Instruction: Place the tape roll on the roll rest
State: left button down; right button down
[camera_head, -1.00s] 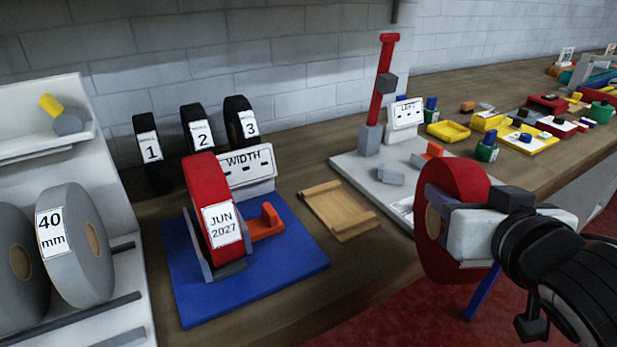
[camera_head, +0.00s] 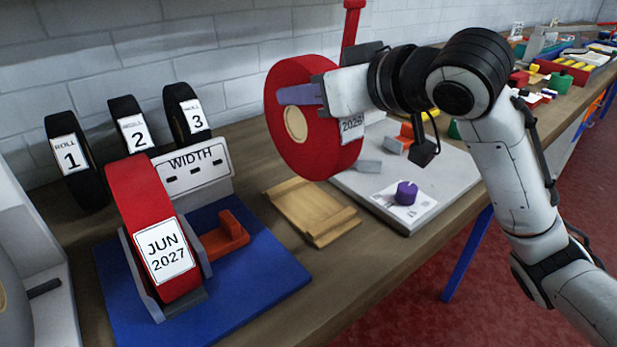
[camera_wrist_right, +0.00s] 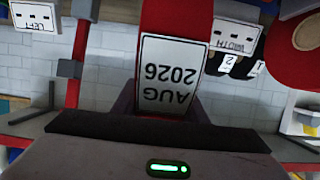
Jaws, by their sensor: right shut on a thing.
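My right gripper (camera_head: 302,96) is shut on a red tape roll (camera_head: 318,150) with a tan core. It holds the roll upright in the air, above and behind a shallow wooden tray (camera_head: 322,218), which looks like the roll rest. In the right wrist view the held roll (camera_wrist_right: 176,18) carries a label reading AUG 2026, upside down. The tray is empty and apart from the roll. A second red roll (camera_head: 133,198), labelled JUN 2027, stands in a grey holder (camera_head: 143,275) on a blue board (camera_head: 262,285). My left gripper is out of view.
A WIDTH sign (camera_head: 197,172) stands behind the blue board. Several black numbered rolls (camera_head: 130,122) stand along the wall. A grey board (camera_head: 440,185) with a purple knob (camera_head: 406,193) and a red post (camera_head: 351,30) lies right of the tray.

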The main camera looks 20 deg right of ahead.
aim_at(309, 139)
notch_tip(309, 139, down, 3)
jog(key=shift+f+b, duration=0.15)
jog(key=shift+b, duration=0.15)
jog(key=shift+f+b, duration=0.55)
jog(key=shift+f, duration=1.7)
jog(key=c, duration=1.1)
grip_release()
jog(key=shift+f, duration=0.15)
